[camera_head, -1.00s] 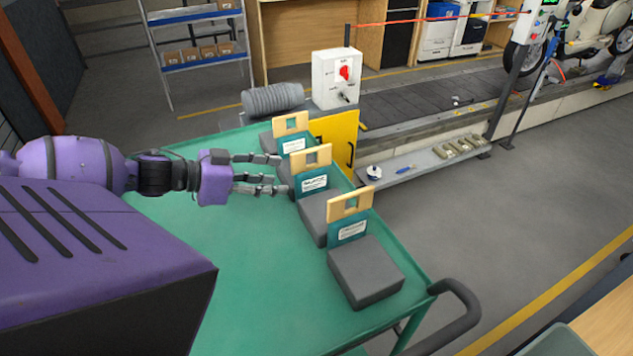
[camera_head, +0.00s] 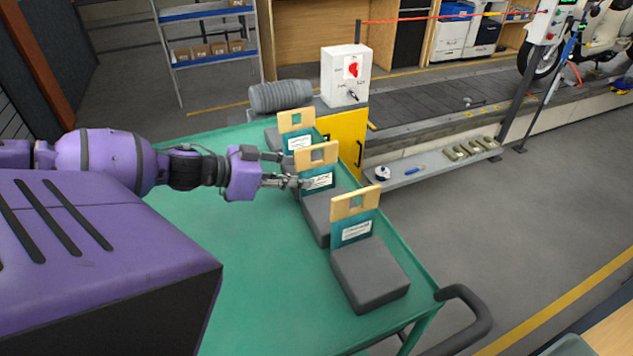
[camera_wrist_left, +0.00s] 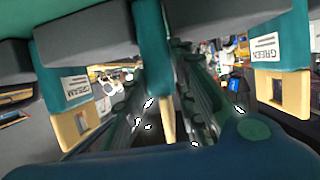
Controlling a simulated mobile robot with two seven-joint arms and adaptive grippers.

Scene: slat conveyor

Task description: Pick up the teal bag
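Three teal bags with pale wooden cut-out handles and white labels stand upright in a row: the near bag (camera_head: 352,232), the middle bag (camera_head: 321,181) and the far bag (camera_head: 298,142). My left gripper (camera_head: 284,170) is at the left edge of the middle bag, its fingers apart on either side. In the left wrist view the middle bag shows edge-on (camera_wrist_left: 152,40) between my left fingers (camera_wrist_left: 166,100); contact is unclear. The two other bags stand at its left (camera_wrist_left: 68,75) and right (camera_wrist_left: 275,35). My right gripper is not seen.
The bags stand with grey blocks (camera_head: 371,276) on a green cart (camera_head: 262,285). A ribbed grey cylinder (camera_head: 280,96) and a white switch box (camera_head: 345,76) are at the back. A slat conveyor (camera_head: 430,108) lies beyond. The cart's left part is clear.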

